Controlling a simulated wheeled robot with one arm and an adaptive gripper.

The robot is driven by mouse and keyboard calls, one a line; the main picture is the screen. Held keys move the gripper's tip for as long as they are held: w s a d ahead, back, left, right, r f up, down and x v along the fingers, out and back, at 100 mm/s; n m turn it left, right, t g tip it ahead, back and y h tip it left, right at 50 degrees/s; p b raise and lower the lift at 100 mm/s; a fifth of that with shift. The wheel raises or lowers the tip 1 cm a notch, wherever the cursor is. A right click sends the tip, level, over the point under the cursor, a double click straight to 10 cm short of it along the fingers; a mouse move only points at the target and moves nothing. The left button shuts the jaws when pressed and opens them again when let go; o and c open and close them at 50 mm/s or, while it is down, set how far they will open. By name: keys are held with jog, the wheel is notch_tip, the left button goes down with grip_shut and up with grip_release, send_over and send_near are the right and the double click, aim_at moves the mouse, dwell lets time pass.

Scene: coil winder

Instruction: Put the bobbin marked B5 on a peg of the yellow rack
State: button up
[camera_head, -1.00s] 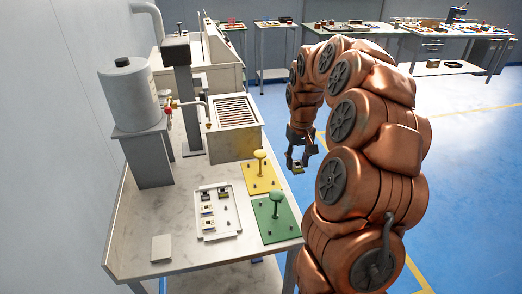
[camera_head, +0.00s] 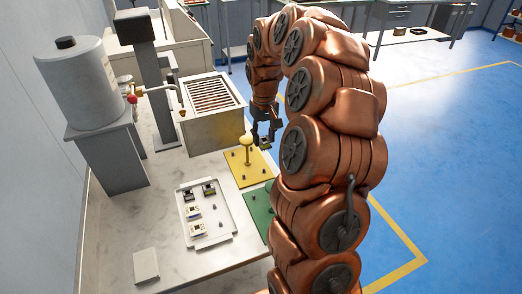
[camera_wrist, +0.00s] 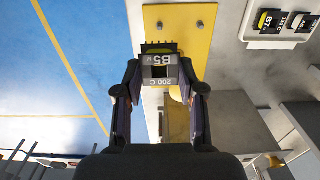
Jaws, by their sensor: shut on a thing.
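My gripper (camera_head: 264,136) is shut on a bobbin (camera_wrist: 158,60) whose label reads "B5" and "200 C", upside down in the wrist view. The gripper also shows in the wrist view (camera_wrist: 160,90), with one finger on each side of the bobbin. In the head view the bobbin is small at the fingertips, above the right edge of the yellow rack (camera_head: 249,174). The rack is a flat plate with short dark pegs and a yellow knobbed post (camera_head: 246,142). It also shows behind the bobbin in the wrist view (camera_wrist: 180,22), where two pegs are bare.
A pale tray (camera_head: 226,226) with several bobbins lies left of the racks. A green rack (camera_head: 257,204) stands nearer, partly hidden by my arm. A grey slatted box (camera_head: 212,125) stands behind the yellow rack. A grey block (camera_head: 146,265) lies at the front left.

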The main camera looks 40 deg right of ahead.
aim_at(264, 139)
notch_tip(264, 139, down, 5)
jog(key=b, duration=0.3)
jog(key=shift+w+r+b, duration=0.1)
jog(key=shift+r+b, duration=0.1)
jog(key=shift+b, duration=0.15)
jog(key=shift+f+b, duration=0.55)
jog(key=shift+f, duration=1.9)
jog(key=shift+f+b, duration=0.65)
jog(key=shift+f, duration=0.45)
jog(key=o, duration=1.1)
jog(key=shift+r, duration=0.15)
notch_tip(264, 139, up, 12)
jog(key=shift+f, duration=0.1)
